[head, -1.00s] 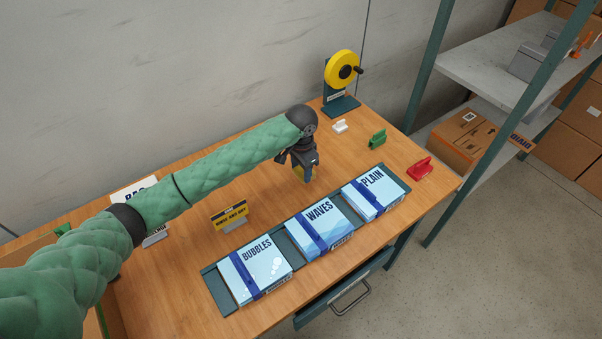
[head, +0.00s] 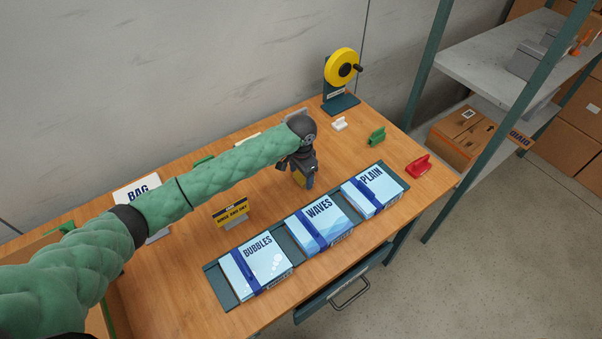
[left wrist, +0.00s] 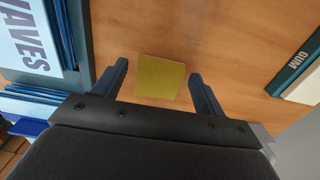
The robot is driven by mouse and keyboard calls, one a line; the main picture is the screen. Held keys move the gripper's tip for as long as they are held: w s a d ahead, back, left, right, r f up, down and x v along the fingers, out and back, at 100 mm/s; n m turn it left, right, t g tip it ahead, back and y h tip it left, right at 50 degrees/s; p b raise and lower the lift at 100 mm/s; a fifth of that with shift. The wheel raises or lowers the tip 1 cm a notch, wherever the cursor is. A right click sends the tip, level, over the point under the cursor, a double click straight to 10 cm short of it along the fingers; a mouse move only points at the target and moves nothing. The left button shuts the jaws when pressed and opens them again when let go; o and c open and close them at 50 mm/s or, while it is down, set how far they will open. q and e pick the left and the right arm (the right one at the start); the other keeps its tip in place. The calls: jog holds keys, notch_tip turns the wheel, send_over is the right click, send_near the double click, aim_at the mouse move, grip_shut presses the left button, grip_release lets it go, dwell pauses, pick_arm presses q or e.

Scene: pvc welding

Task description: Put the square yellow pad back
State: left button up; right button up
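The square yellow pad (left wrist: 160,77) shows in the left wrist view between the two fingers of my left gripper (left wrist: 159,70), with a gap on each side. The fingers are apart and do not touch it. In the head view my left gripper (head: 304,184) is low over the table behind the WAVES and PLAIN boxes. A bit of yellow (head: 298,178) shows beside its fingers, and the rest of the pad is hidden. I cannot tell from these views how high the fingertips are. My right gripper is not in view.
A teal tray (head: 213,281) holds the BUBBLES, WAVES (head: 322,222) and PLAIN (head: 373,192) boxes along the front. A yellow sign (head: 231,213) stands left of the gripper. White, green and red clips (head: 418,167) and a yellow reel (head: 342,67) stand right and behind.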

aim_at(301, 176)
pick_arm(q)
jog(key=shift+r, duration=0.15)
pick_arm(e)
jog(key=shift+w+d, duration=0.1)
pick_arm(q)
jog(key=shift+r, duration=0.15)
notch_tip(301, 176, up, 12)
jog(key=b, duration=0.4)
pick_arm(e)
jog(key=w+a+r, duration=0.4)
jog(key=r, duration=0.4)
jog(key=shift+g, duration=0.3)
pick_arm(q)
jog(key=shift+f, duration=0.25)
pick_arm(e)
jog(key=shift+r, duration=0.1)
